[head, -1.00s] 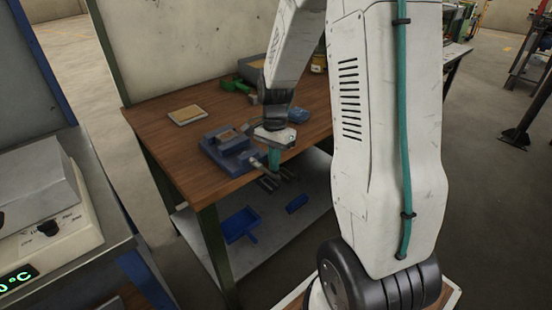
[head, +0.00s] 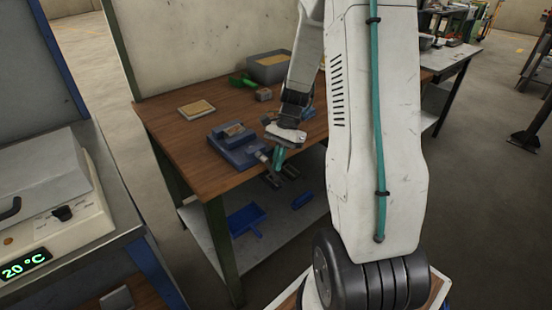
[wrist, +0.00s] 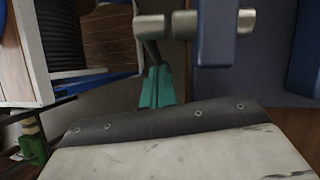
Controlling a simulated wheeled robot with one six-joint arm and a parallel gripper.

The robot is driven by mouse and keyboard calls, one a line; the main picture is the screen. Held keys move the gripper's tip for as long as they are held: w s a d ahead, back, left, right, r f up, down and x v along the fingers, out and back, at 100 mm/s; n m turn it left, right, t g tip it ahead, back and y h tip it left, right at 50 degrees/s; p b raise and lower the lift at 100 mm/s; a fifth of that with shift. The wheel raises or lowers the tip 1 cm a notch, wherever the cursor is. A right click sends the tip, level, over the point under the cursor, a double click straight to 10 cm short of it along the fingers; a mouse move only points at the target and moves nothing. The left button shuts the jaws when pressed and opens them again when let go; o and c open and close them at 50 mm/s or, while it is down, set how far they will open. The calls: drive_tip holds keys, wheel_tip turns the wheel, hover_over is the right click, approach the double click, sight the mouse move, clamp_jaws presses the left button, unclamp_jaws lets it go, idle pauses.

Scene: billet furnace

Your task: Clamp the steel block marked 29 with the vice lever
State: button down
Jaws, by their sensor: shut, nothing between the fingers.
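The blue vice (head: 240,155) sits near the front edge of the wooden bench. A small brownish patch or piece (head: 233,129) shows on top of it; no number is readable, so I cannot tell whether it is the block marked 29. My gripper (head: 279,158) is beside the screw end of the vice, at the bench's front edge. In the wrist view its teal fingers (wrist: 157,88) are together and empty. Just beyond them is the vice's metal screw end (wrist: 152,27) with a thin dark lever rod (wrist: 152,53). I cannot tell whether the fingers touch the rod.
On the bench (head: 180,150) are a tan-topped tray (head: 197,109), a small block (head: 264,95) without a readable mark, a green object (head: 240,79) and a grey bin (head: 270,68). A blue dustpan (head: 246,220) lies on the lower shelf. A furnace showing 20 °C (head: 50,215) stands left.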

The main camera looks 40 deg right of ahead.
drive_tip(key=shift+a+f+y, duration=0.15)
drive_tip(key=shift+f+y, duration=0.15)
drive_tip(key=shift+y, duration=0.2)
drive_tip(key=shift+a+f, duration=0.15)
drive_tip(key=shift+a, duration=0.1)
drive_tip(key=shift+d, duration=0.1)
